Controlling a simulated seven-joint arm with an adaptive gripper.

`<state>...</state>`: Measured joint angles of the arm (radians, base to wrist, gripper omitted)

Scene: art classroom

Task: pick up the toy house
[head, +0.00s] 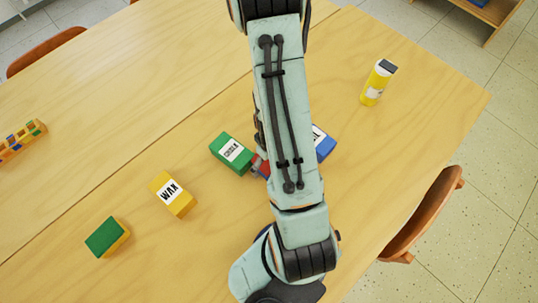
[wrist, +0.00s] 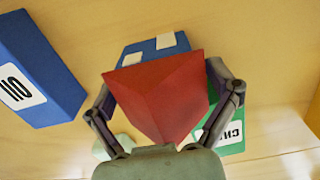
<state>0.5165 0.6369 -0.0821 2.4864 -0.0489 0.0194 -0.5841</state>
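The toy house (wrist: 160,95) shows in the wrist view with a red pitched roof toward the camera and a blue wall with pale windows behind it. My gripper (wrist: 162,78) is open, with one finger on each side of the house. The left finger is against or very near the roof edge, and a narrow gap seems to show at the right finger. In the head view my arm hides the gripper and most of the house. Only a small red part of the house (head: 261,166) shows beside my arm.
A green chalk box (head: 232,153) stands close left of the house, and a blue box (head: 324,145) stands right of my arm. A yellow wax box (head: 174,193), a green-and-yellow block (head: 107,237) and a yellow bottle (head: 377,83) stand farther off on the wooden table (head: 130,120).

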